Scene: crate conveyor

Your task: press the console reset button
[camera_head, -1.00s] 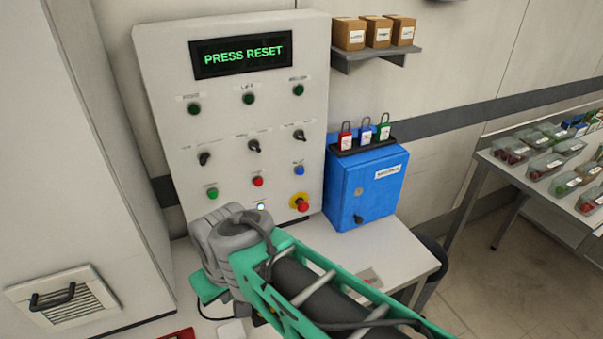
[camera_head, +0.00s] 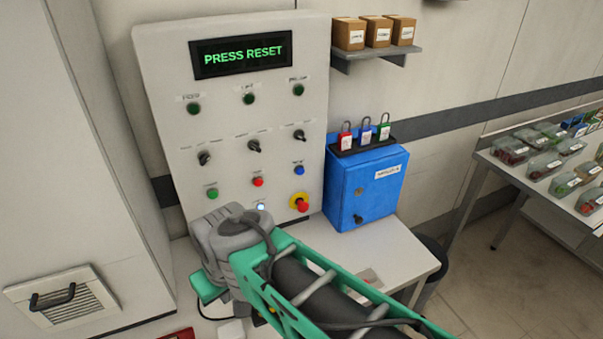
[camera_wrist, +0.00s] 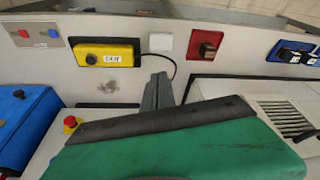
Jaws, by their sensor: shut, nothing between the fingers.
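The console panel (camera_head: 228,130) stands upright behind my arm, and its display (camera_head: 240,54) reads PRESS RESET in green. The panel's lower part carries a green button (camera_head: 212,193), a red button (camera_head: 258,181), a blue button (camera_head: 298,170) and a small lit whitish button (camera_head: 261,206) just above my wrist. Their labels are too small to read, so I cannot tell which is reset. My gripper (camera_wrist: 158,90) shows in the wrist view as narrow grey fingers, shut and empty. In the head view its fingers are hidden; I see no contact with a button.
A yellow-based red emergency stop (camera_head: 301,203) sits right of the lit button. A blue box (camera_head: 367,188) with padlocks on top stands right of the panel. A white cabinet (camera_head: 70,150) stands left.

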